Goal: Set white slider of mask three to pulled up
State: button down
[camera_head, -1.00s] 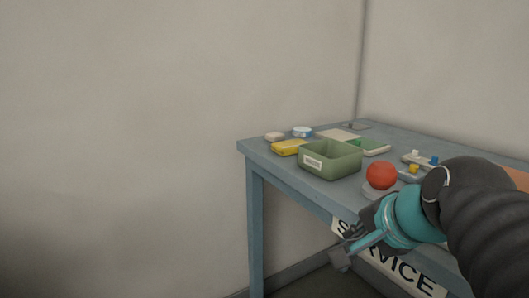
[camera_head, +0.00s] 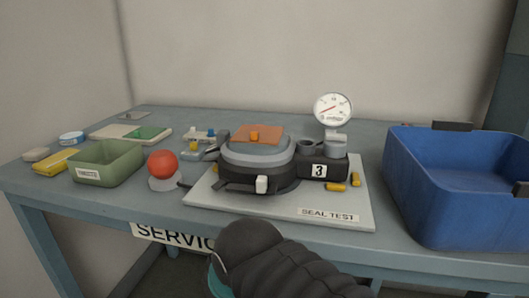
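Mask three (camera_head: 257,163) is a dark grey and black unit with an orange top, lying on a pale seal test board (camera_head: 335,213). A label with the number 3 (camera_head: 319,171) is on its right side. A white slider (camera_head: 262,184) shows at its front, low on the mask's front edge. My arm enters at the bottom centre, in front of the table. My gripper is not visible in the current view; only dark arm links and a bit of teal show.
A blue crate (camera_head: 448,231) stands at the right. A round gauge (camera_head: 333,110) stands behind the mask. A red ball-shaped button (camera_head: 163,164), a green bin (camera_head: 107,174) and a yellow block (camera_head: 56,162) sit on the left of the blue-grey table (camera_head: 150,219).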

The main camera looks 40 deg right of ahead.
aim_at(262, 180)
jog(key=u, duration=0.7)
jog(key=k, duration=1.65)
jog(key=z, duration=0.85)
jog(key=i, duration=0.5)
jog(key=u, duration=0.05)
